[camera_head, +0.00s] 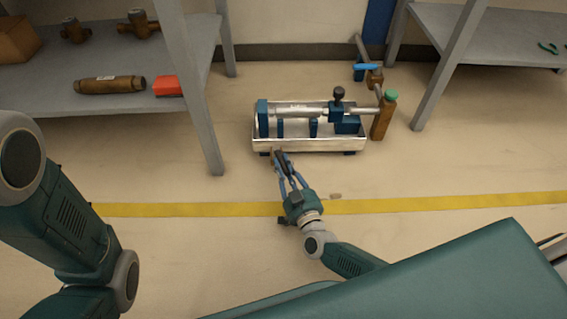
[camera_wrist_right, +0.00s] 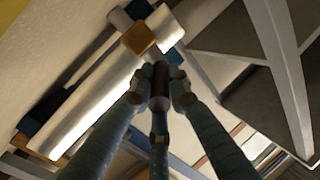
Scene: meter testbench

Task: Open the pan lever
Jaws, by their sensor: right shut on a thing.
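The meter testbench has a pale metal pan (camera_head: 345,142) on the floor, with blue clamps (camera_head: 263,118) and a silver meter tube (camera_head: 300,111) above it. My right gripper (camera_head: 279,160) is at the pan's front left edge. Its fingers are shut on a small dark cylindrical handle, the pan lever (camera_wrist_right: 160,80). In the right wrist view the fingers of the right gripper (camera_wrist_right: 158,92) close around this handle. In the head view the fingers largely hide the lever. My left arm shows at the left, but its gripper is out of view.
A brown post with a green top (camera_head: 384,116) and a blue-handled valve (camera_head: 368,67) stand right of the pan. Grey shelves (camera_head: 60,88) stand at left and right, the left one holding brass parts and a red box (camera_head: 168,86). A yellow line (camera_head: 430,202) crosses the open floor.

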